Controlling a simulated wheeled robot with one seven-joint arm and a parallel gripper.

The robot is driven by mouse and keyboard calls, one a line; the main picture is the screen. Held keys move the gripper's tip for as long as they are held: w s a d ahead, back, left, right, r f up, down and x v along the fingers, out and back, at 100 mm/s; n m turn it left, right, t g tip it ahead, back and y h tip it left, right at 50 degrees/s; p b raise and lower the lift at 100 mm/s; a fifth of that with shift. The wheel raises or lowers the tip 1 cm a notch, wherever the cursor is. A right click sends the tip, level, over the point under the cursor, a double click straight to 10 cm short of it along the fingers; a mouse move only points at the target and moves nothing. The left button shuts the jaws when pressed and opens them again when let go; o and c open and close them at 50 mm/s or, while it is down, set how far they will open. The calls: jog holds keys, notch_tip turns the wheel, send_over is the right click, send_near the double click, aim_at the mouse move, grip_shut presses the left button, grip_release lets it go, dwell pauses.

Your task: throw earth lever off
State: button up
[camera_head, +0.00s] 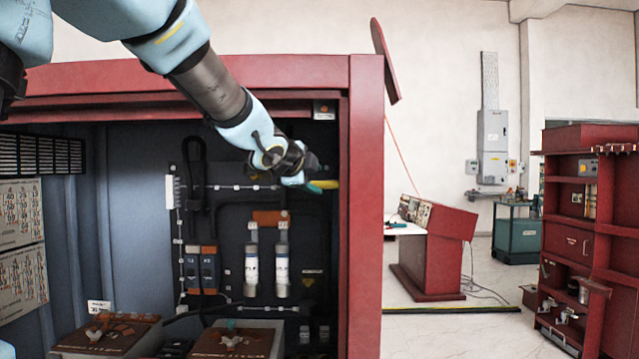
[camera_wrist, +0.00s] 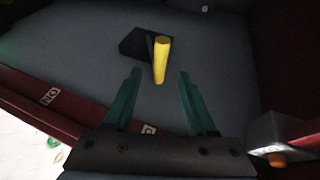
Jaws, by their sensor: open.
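The earth lever (camera_wrist: 161,60) has a yellow handle. In the wrist view it stands out from a dark base plate (camera_wrist: 137,44) on the grey-blue cabinet wall. My gripper (camera_wrist: 158,78) has two green fingers, spread apart and empty. In that view the yellow handle lies between and just beyond the fingertips; I see no contact. In the head view my gripper (camera_head: 314,186) reaches into the upper right of the cabinet, and the yellow handle (camera_head: 327,184) shows beside the fingers. The lever's base is hidden there.
The red cabinet frame (camera_head: 365,200) stands close to the right of my gripper. A small grey box with an orange knob (camera_wrist: 277,159) is at the lower right of the wrist view. Two white cylindrical fuses (camera_head: 282,270) are below my gripper.

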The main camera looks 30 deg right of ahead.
aim_at(333, 188)
jog(key=shift+a, duration=0.1)
